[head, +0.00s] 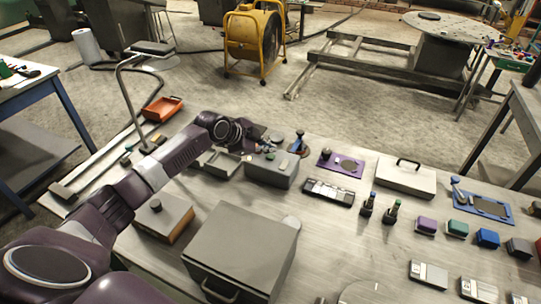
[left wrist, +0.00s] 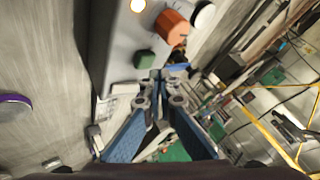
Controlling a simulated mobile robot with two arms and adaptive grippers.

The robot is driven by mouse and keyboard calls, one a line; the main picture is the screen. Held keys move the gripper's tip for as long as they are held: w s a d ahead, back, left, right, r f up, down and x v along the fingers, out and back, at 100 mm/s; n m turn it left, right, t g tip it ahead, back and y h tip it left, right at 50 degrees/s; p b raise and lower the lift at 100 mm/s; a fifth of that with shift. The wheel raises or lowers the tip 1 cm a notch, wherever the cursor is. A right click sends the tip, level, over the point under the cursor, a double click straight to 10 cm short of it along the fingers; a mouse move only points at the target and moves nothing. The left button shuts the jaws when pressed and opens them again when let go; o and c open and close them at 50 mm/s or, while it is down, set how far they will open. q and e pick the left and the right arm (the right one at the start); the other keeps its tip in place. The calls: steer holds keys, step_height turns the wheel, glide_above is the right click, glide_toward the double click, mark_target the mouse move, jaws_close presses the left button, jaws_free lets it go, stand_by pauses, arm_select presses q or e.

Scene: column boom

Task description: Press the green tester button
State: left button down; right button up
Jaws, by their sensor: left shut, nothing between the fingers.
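The grey tester box (head: 268,173) stands on the workbench, left of the middle in the head view. Its face (left wrist: 118,45) fills the upper middle of the left wrist view. The green button (left wrist: 145,59) is on that face, near an orange-red knob (left wrist: 173,26) and a white round part (left wrist: 203,17). My left gripper (head: 265,147) reaches in from the left behind the top of the box. In the left wrist view my shut, empty fingertips (left wrist: 158,76) are just beside the green button. I cannot tell whether they touch it. My right gripper is not in view.
The workbench (head: 330,230) holds a large grey lidded box (head: 240,248) in front, a smaller box with a round knob (head: 163,217) at left, a shallow tray (head: 220,163) and a black-and-grey strip (head: 329,192). A blue-based stand (head: 298,147) is close behind the tester.

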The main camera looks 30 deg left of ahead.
mark_target(269, 157)
arm_select(q)
steer(key=shift+r+p, duration=1.9)
steer(key=shift+r, duration=0.65)
steer(key=shift+f, duration=0.1)
